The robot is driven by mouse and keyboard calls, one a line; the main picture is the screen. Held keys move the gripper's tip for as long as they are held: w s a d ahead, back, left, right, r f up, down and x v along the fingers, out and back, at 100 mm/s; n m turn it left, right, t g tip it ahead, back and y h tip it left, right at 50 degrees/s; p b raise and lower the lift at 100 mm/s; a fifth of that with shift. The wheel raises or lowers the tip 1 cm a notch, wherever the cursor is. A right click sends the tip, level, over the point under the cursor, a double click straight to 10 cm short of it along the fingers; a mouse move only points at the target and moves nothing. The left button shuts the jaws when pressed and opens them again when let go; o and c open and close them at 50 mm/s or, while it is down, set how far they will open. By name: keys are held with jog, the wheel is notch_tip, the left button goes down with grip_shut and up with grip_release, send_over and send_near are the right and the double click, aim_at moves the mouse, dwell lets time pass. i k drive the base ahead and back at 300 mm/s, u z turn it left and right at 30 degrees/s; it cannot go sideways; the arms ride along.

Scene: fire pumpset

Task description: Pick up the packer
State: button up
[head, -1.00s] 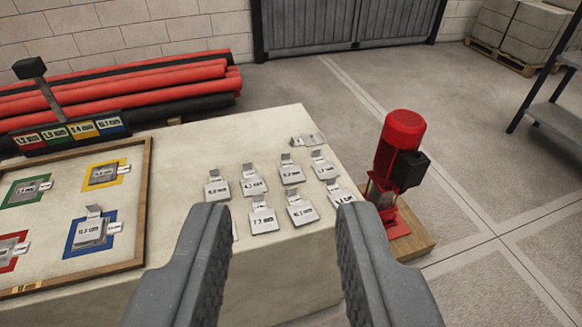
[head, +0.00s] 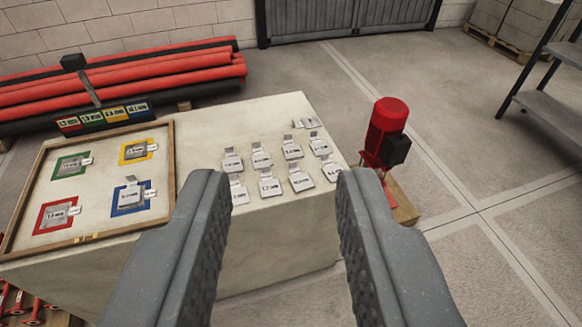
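The packers are small grey metal plates with tabs and printed thickness labels. Several lie in rows (head: 270,186) on the right part of the pale table (head: 225,245). Others lie in the wooden-framed tray (head: 158,230) at left, on green, yellow, red and blue squares; the packer on the blue square (head: 132,194) looks thicker. The labels are too small to read surely, and which packer is meant cannot be told. My gripper (head: 262,195) is open and empty, its two grey fingers wide apart above the table's near side. The left finger partly hides the table top.
A red pump motor (head: 388,125) stands on a wooden base right of the table. Red and black pipes (head: 130,85) lie behind it. A colour-coded label holder (head: 105,117) stands behind the tray. Shelving (head: 550,95) is at far right. Floor at right is clear.

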aim_at(292, 151)
jog(key=k, duration=0.75)
jog(key=z, duration=0.6)
jog(key=i, duration=1.35)
jog(key=z, duration=0.25)
jog(key=i, duration=1.55)
jog(key=u, duration=1)
jog(key=i, duration=0.6)
jog(key=u, duration=0.3)
jog(key=k, duration=0.9)
jog(key=u, duration=0.2)
jog(key=i, duration=0.85)
jog(key=z, duration=0.05)
